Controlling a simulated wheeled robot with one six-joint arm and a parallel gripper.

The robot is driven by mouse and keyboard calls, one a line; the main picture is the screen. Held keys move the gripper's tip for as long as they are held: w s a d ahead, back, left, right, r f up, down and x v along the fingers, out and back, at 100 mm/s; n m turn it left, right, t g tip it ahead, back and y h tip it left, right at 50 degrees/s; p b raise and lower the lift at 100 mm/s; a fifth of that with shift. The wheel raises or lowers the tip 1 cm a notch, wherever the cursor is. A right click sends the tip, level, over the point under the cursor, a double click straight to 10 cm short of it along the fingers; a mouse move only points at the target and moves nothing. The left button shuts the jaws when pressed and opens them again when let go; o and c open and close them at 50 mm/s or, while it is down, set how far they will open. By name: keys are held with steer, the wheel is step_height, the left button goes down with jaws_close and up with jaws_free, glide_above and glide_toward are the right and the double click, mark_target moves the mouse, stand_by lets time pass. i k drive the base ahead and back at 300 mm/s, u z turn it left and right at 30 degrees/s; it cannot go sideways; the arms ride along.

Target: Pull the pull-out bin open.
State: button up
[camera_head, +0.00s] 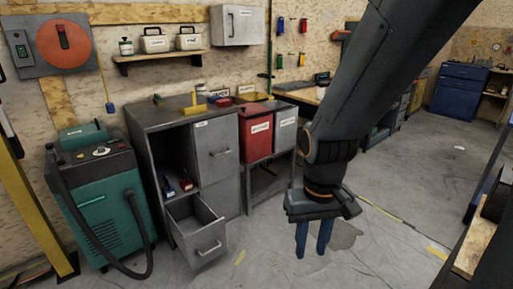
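A grey metal cabinet (218,193) stands left of centre. At its lower left, a grey pull-out bin (196,229) sticks out of the front, with its open top showing and no contents visible. A bar handle (209,249) is on its front face. My gripper (313,250) hangs to the right of the bin, pointing down, well apart from it. Its two blue fingers are spread with a gap between them, and nothing shows between them.
A teal machine (102,203) with a black hose stands left of the cabinet. A red bin (256,134) and a grey bin (285,132) sit on a stand to its right. Small red and blue items lie in the cabinet's open compartment. Floor (262,262) before the cabinet is clear.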

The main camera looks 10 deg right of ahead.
mark_target(216, 139)
steer(key=z, duration=0.25)
steer(key=i, duration=0.75)
steer(key=u, duration=0.5)
steer(key=i, duration=0.75)
steer(key=u, duration=0.65)
